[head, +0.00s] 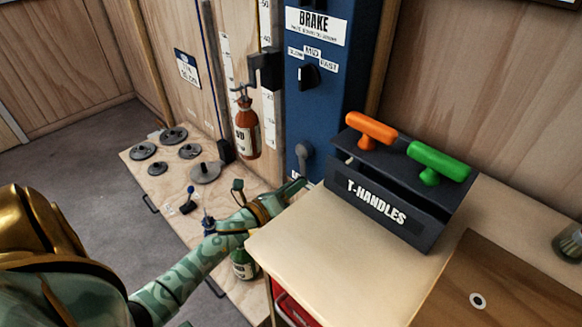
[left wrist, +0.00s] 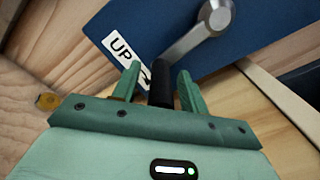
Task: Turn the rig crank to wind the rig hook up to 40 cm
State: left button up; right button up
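The rig crank (head: 303,152) is a grey arm on the lower part of the blue rig panel (head: 325,75). In the left wrist view its grey arm (left wrist: 195,40) runs down from a round hub to a black grip (left wrist: 160,87). My left gripper (head: 293,188) is at the crank; its two green fingers (left wrist: 160,85) stand on either side of the black grip, with small gaps showing, so it looks open around it. The rig hook (head: 243,92) hangs beside a numbered scale (head: 268,110) with a red bottle (head: 246,128) below it. My right gripper is out of view.
The T-handles rack (head: 375,205) with orange and green handles stands on the pale cabinet top (head: 330,255), close right of my left forearm. A brake knob (head: 308,76) sits above the crank. Several weight plates (head: 205,171) lie on the low bench. An "UP" label (left wrist: 122,47) is by the crank.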

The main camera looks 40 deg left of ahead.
pick_arm(q)
jog(key=s+a+p, duration=0.1)
jog(key=s+p, duration=0.1)
jog(key=s, duration=1.4)
jog(key=shift+s+p, duration=0.15)
jog(key=shift+p, duration=0.15)
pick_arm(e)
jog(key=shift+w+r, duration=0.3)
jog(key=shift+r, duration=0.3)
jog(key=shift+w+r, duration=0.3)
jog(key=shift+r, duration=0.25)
pick_arm(q)
jog(key=shift+f, duration=0.1)
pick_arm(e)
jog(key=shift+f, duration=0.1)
